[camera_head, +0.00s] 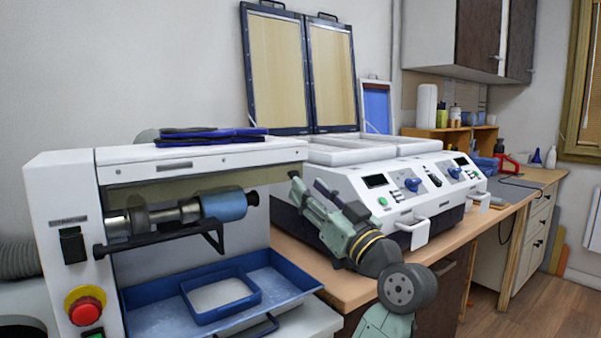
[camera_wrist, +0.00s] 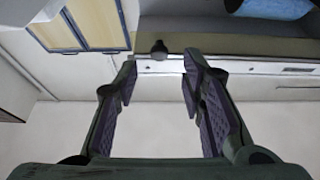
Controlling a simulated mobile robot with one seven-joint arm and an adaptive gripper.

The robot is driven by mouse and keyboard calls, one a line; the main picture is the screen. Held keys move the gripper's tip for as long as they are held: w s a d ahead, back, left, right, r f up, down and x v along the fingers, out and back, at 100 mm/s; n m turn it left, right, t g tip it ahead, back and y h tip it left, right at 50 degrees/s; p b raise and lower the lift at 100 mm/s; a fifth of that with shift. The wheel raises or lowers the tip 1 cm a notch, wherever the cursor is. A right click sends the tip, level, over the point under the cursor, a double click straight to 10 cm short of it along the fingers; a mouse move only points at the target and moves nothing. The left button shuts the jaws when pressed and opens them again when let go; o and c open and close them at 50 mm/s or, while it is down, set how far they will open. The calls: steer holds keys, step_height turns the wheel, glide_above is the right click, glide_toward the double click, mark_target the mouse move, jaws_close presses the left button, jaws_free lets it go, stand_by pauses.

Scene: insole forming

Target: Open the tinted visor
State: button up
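The tinted visor (camera_head: 180,187) is a brownish see-through strip under the white hood of the grinding machine at left, above and partly behind the roller (camera_head: 224,205). It looks lowered. In the wrist view, the picture is upside down and the visor shows as an olive band (camera_wrist: 250,46). A small dark knob (camera_wrist: 158,48) stands at the hood's edge, seen between my fingertips and beyond them. My gripper (camera_head: 309,186) is to the right of the machine's hood. In the wrist view my gripper (camera_wrist: 160,76) has its fingers apart with nothing between them.
A blue tray (camera_head: 290,285) with a smaller tray lies below the roller. A red emergency button (camera_head: 85,310) is on the machine's left front. A white press (camera_head: 390,185) with raised framed lids (camera_head: 277,75) stands behind my gripper. Blue-black insoles (camera_head: 205,135) lie on the hood.

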mark_target(296, 175)
steer(key=shift+p+x, duration=0.6)
steer(key=shift+x, duration=1.55)
steer(key=shift+c, duration=0.2)
jaws_close()
